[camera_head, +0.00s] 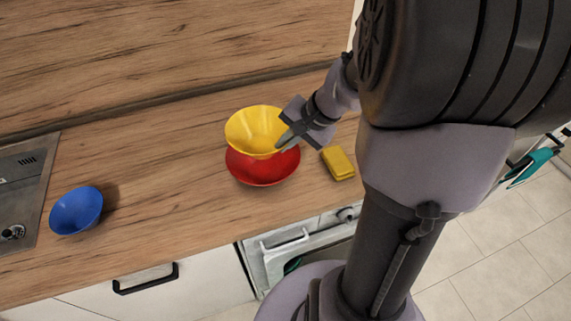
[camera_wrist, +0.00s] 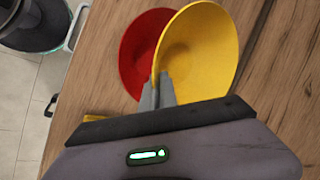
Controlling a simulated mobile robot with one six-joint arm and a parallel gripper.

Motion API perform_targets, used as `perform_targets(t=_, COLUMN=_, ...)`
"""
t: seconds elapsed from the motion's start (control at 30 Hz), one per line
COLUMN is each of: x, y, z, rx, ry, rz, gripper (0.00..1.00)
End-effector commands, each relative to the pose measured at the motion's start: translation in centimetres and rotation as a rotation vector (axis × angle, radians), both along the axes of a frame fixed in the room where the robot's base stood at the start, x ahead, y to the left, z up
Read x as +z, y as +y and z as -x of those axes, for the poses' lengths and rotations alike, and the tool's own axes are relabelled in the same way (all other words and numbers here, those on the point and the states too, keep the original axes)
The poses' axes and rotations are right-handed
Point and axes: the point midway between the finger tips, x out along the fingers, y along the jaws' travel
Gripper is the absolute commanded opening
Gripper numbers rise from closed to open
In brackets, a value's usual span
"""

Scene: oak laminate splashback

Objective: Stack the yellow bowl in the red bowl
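The yellow bowl (camera_head: 254,132) is held by my gripper (camera_head: 285,140) over the red bowl (camera_head: 262,168) in the head view. The yellow bowl covers the back part of the red bowl; whether they touch, I cannot tell. In the wrist view my gripper (camera_wrist: 158,90) is shut on the near rim of the yellow bowl (camera_wrist: 205,50). There the yellow bowl appears tilted and offset to the right of the red bowl (camera_wrist: 139,50), which stands on the counter below and is partly hidden.
A yellow sponge-like block (camera_head: 338,163) lies on the wooden counter (camera_head: 165,170) right of the bowls. A blue bowl (camera_head: 76,211) sits at the left beside a dark metal appliance (camera_head: 22,195). The splashback (camera_head: 150,55) rises behind. The counter between the blue and red bowls is clear.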

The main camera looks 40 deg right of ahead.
Motion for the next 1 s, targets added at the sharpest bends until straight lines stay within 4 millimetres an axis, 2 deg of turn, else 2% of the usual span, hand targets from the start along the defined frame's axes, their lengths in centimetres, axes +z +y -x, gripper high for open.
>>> perform_targets(t=0.03, x=-1.8, y=0.0, z=0.0, rx=0.0, ry=0.002, rz=-0.002, gripper=0.0)
perform_targets(t=0.23, x=-5.9, y=0.0, z=0.0, rx=0.0, ry=0.002, rz=-0.001, gripper=0.0)
perform_targets(t=0.3, x=-6.6, y=0.0, z=0.0, rx=-0.001, ry=0.0, rz=0.0, gripper=0.0)
perform_targets(t=0.5, x=-6.3, y=-0.1, z=0.0, rx=-0.001, ry=0.0, rz=0.001, gripper=0.0)
perform_targets(t=1.0, x=-7.6, y=-0.1, z=0.0, rx=0.0, ry=-0.001, rz=0.002, gripper=0.0)
